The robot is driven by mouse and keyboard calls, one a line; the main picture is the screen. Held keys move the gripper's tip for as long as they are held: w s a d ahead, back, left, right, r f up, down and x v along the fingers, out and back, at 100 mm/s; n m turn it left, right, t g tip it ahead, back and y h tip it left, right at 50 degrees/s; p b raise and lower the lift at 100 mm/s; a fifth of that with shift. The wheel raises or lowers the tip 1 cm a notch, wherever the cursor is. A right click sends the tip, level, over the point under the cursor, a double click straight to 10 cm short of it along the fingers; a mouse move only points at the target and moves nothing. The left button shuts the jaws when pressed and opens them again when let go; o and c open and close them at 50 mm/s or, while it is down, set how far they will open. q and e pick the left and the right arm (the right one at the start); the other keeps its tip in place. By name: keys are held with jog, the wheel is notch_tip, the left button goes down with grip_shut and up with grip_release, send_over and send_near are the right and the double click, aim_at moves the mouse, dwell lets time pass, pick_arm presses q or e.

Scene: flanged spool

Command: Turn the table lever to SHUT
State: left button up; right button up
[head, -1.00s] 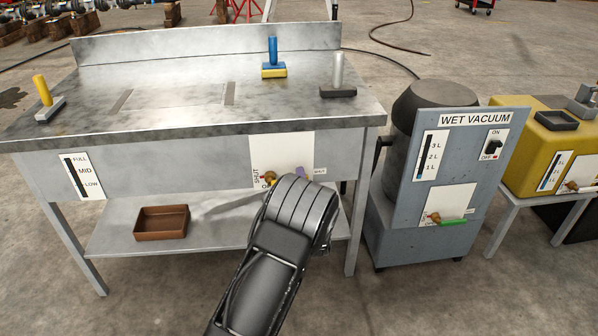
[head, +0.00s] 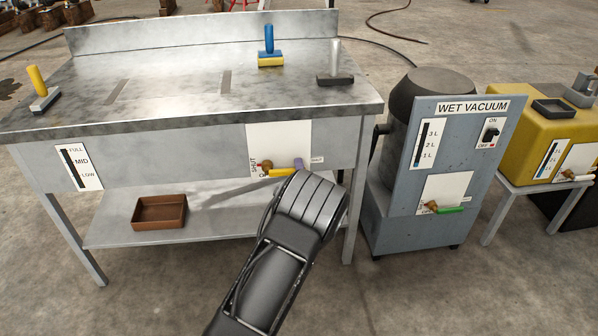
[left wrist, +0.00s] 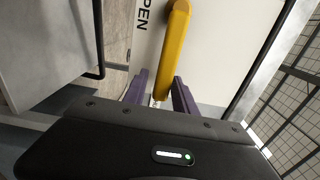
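The table lever (head: 282,172) has a yellow handle and a brass-coloured pivot, on a white plate (head: 280,142) on the table's front. Its handle points right from the pivot, nearly level. SHUT is written upright at the plate's left. In the left wrist view the yellow handle (left wrist: 177,45) runs down towards my gripper, beside a label of which "PEN" shows. My left gripper (left wrist: 159,88) is open, its purple fingers apart on either side of the handle's free end; I cannot tell whether they touch it. In the head view my forearm hides most of this gripper (head: 298,166). My right gripper is not in view.
The metal table (head: 180,125) carries several handled blocks on top and a brown tray (head: 159,212) on its lower shelf. Right of it stand a wet vacuum (head: 415,185) and a yellow tank (head: 545,150), each with its own lever. Floor in front is clear.

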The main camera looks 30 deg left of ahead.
pick_arm(q)
jog(key=shift+o, duration=0.8)
jog(key=p+v, duration=0.1)
jog(key=v, duration=0.7)
jog(key=shift+w, duration=0.1)
